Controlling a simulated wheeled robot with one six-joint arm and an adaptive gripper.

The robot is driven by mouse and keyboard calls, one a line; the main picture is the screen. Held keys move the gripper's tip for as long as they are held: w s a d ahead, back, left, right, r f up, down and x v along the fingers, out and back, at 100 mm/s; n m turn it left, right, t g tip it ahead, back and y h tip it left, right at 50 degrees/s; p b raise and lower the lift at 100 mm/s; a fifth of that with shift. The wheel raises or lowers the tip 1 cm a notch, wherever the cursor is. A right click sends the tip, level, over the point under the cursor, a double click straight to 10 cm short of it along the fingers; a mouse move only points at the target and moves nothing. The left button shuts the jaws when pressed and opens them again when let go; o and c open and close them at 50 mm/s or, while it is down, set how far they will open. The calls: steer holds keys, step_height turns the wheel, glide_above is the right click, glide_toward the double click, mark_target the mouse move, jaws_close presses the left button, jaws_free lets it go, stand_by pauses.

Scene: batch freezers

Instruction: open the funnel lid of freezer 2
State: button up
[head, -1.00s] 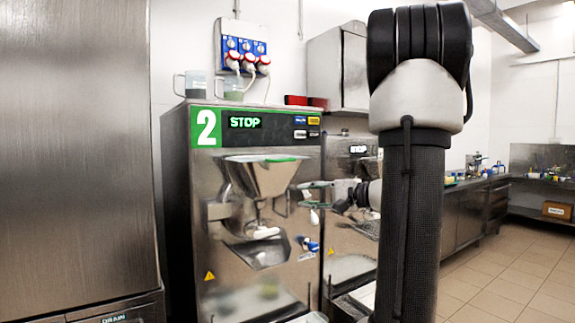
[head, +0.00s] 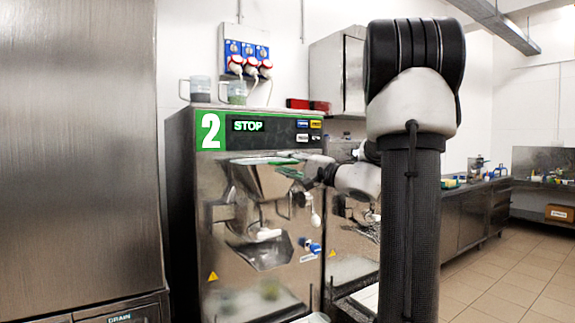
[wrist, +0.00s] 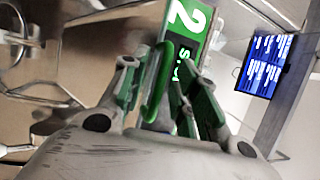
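Freezer 2 (head: 185,215) is a steel machine with a green "2" label and a STOP display. Its steel funnel (head: 262,183) sits on the front under the panel. The funnel lid (head: 262,160), with a green edge, lies flat across the funnel's top, closed. My gripper (head: 287,168) is at the right end of the lid, coming from the right. In the wrist view, my gripper (wrist: 158,75) has its green-padded fingers apart. A curved green piece (wrist: 155,85), apparently of the lid, appears between them. Whether either finger touches it cannot be told.
A second machine (head: 352,215) stands close on the right of freezer 2. A tall steel cabinet (head: 75,150) stands to the left. Cups (head: 200,88) stand on top of freezer 2, below blue sockets (head: 247,55). Open floor (head: 490,285) lies at the right.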

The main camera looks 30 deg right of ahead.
jaws_close()
